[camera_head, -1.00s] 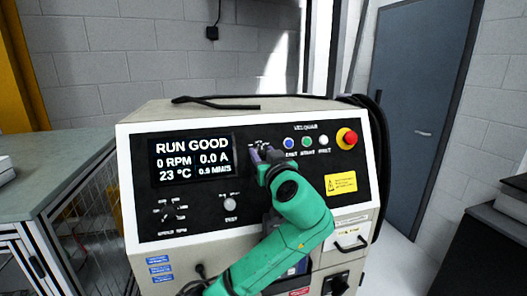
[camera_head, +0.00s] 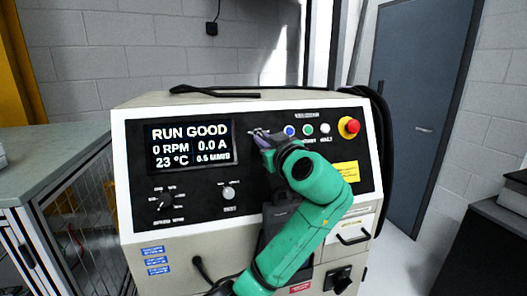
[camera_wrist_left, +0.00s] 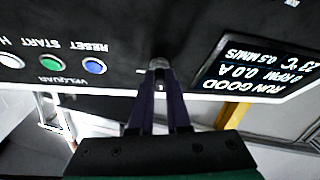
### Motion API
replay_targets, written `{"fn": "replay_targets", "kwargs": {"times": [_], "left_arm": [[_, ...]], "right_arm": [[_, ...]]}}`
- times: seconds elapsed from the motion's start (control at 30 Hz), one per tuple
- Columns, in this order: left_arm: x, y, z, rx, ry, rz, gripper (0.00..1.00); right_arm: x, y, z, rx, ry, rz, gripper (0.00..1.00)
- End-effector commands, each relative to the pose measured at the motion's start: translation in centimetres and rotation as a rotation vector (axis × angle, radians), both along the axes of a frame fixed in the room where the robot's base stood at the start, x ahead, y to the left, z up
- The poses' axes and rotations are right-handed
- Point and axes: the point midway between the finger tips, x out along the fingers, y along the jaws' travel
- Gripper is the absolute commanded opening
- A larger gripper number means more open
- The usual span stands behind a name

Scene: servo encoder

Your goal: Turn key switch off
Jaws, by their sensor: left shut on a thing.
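The key switch (camera_wrist_left: 160,62) is a small grey metal piece on the black panel, between the blue button and the display. My left gripper (camera_wrist_left: 159,72) has its two dark fingers closed together on it in the left wrist view. In the head view the left gripper (camera_head: 260,137) reaches the panel just right of the display. My right gripper is in neither view.
The display (camera_head: 190,144) reads RUN GOOD, 0 RPM, 0.0 A. Blue (camera_head: 290,131), green (camera_head: 308,129) and white (camera_head: 325,128) buttons sit right of the switch, then a red emergency stop (camera_head: 349,127). Two knobs sit lower left. A black cable lies on top.

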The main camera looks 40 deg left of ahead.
Motion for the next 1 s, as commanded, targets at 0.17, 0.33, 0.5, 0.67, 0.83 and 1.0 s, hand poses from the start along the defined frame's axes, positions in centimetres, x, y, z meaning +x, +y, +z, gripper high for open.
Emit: {"fn": "replay_targets", "kwargs": {"times": [0.17,0.33,0.5,0.67,0.83,1.0], "left_arm": [[0.2,-0.2,-0.5,-0.081,-0.114,0.063,0.0],[0.3,-0.2,-0.2,-0.151,-0.216,0.123,0.0],[0.4,-0.2,0.0,-0.21,-0.301,0.173,0.0],[0.4,-0.2,0.2,-0.248,-0.358,0.206,0.0],[0.4,-0.2,0.2,-0.27,-0.39,0.225,0.0],[0.4,-0.2,0.3,-0.277,-0.402,0.231,0.0]], "right_arm": [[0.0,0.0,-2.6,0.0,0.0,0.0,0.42],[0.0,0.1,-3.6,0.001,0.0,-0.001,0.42],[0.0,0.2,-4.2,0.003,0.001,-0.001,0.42],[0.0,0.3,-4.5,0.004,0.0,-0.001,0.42],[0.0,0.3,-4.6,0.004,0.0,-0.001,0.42],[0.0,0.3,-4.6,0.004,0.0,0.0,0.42]]}}
